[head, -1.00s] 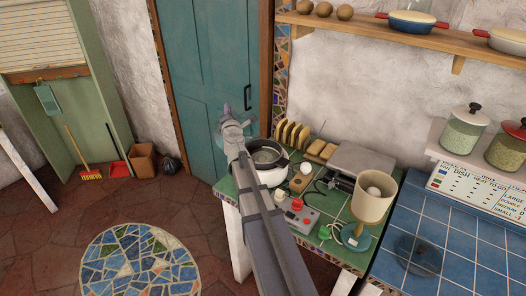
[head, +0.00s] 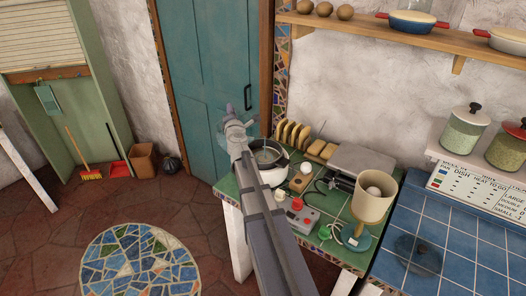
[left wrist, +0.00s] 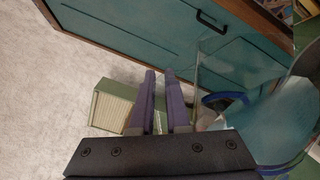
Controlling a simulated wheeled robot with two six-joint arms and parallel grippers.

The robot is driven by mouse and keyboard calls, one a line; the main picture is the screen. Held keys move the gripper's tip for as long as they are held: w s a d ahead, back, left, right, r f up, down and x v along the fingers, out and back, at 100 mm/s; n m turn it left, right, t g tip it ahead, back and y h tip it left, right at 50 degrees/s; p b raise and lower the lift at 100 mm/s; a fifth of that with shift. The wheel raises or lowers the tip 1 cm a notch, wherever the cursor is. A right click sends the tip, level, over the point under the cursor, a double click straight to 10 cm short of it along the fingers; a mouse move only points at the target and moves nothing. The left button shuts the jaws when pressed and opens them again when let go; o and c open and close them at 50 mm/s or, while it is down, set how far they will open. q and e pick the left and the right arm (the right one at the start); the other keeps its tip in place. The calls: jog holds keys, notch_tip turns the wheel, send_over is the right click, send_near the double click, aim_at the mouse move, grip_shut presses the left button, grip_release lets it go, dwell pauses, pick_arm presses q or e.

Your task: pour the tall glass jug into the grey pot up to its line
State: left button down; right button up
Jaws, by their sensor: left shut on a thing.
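In the left wrist view the fingers (left wrist: 161,98) are close together, shut on the clear glass jug (left wrist: 228,72). In the head view the jug is hard to make out. The pot's line and the liquid levels cannot be read.
The green tiled table (head: 229,187) also holds bread slices in a rack (head: 292,134), a red-button box (head: 298,216), cables and a lamp (head: 371,199). A teal door (head: 215,80) is behind the gripper. The floor left of the table is open.

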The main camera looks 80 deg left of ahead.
pick_arm(q)
jog(key=shift+s, duration=0.1)
jog(key=shift+s+d, duration=0.2)
jog(key=shift+s, duration=1.05)
dwell(1.0)
